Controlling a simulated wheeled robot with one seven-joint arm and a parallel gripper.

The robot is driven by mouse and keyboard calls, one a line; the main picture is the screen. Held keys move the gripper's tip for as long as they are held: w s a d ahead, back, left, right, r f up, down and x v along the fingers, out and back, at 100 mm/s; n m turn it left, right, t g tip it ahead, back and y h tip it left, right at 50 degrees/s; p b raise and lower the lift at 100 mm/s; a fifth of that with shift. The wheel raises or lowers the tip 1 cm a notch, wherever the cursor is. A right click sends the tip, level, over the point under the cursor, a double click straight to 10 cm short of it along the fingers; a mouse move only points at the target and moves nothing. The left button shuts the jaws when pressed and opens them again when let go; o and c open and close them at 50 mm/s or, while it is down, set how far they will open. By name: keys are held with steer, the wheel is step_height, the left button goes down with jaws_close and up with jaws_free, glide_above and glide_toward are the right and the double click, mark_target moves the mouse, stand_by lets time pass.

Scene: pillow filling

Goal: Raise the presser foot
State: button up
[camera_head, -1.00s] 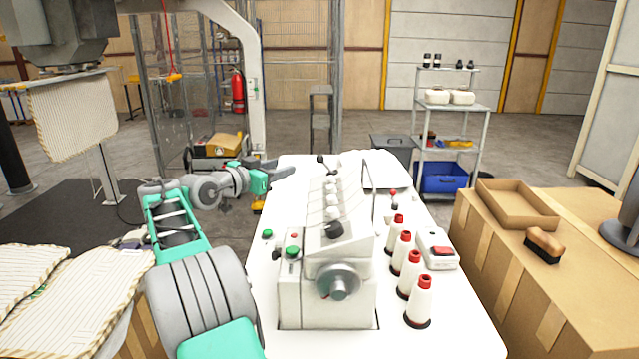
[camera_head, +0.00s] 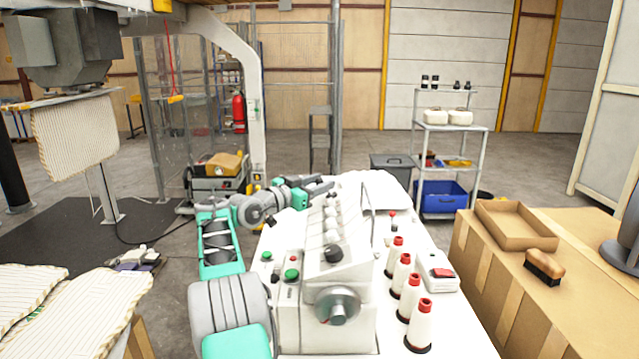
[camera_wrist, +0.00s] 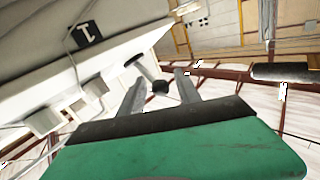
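The white sewing machine (camera_head: 312,307) stands on a white table in the middle of the head view. My gripper (camera_head: 325,185) is at the machine's far end, by its upper left side. In the wrist view my gripper (camera_wrist: 160,80) is open, its two grey fingers apart. A small black ball knob (camera_wrist: 160,87) shows in the gap between the fingers; I cannot tell whether they touch it. A dark bar (camera_wrist: 141,66) on the machine's white body lies just beyond the left finger. The presser foot itself cannot be made out.
Several red-topped white thread cones (camera_head: 404,273) and a white box with a red switch (camera_head: 438,272) stand right of the machine. Green buttons (camera_head: 291,274) are on its left side. Cardboard boxes (camera_head: 500,280) stand further right. Striped fabric (camera_head: 75,310) lies at lower left.

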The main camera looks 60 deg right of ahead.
jaws_close()
steer(key=shift+r, duration=0.1)
stand_by(0.4)
steer(key=m+y, duration=0.1)
steer(key=s+r+m+t+y, duration=0.1)
steer(key=shift+s+d+r+m+t+y, duration=0.1)
steer(key=shift+s+d+m+t+y, duration=0.05)
steer(key=shift+d+m+t+y, duration=0.2)
steer(key=shift+s+d+r+m+t+y+p, duration=0.1)
steer(key=shift+s+d+m+t+y+p, duration=0.25)
steer(key=shift+s+m+t+y, duration=0.45)
steer(key=shift+s+d+m+t+y, duration=0.2)
steer(key=shift+s+m+t+y, duration=0.15)
steer(key=shift+m+t+y, duration=0.3)
